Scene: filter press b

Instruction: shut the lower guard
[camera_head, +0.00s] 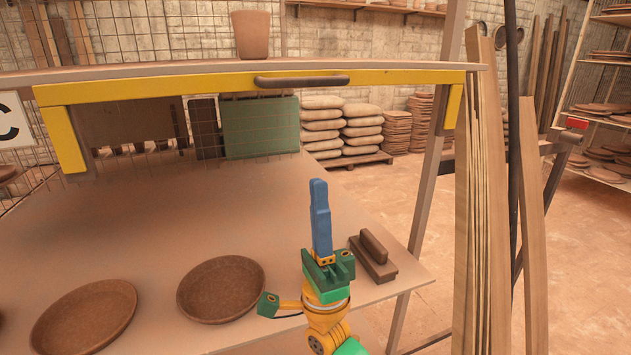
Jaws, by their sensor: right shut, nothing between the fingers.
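The guard (180,87) is a yellow frame with a dark bar handle (301,81) on its top rail. It spans the top of the opening, with short yellow side pieces hanging at left and right. The space below it, above the table, is open. My right gripper (319,185) has blue fingers pressed together, pointing up, with nothing between them. It is below the handle in the picture and apart from it. My left gripper is out of view.
Two brown dishes (221,289) (83,318) and a brown block with a grip (373,257) lie on the table (225,215). A clay pot (251,35) stands on the ledge above the guard. Upright wooden planks (532,230) stand at right.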

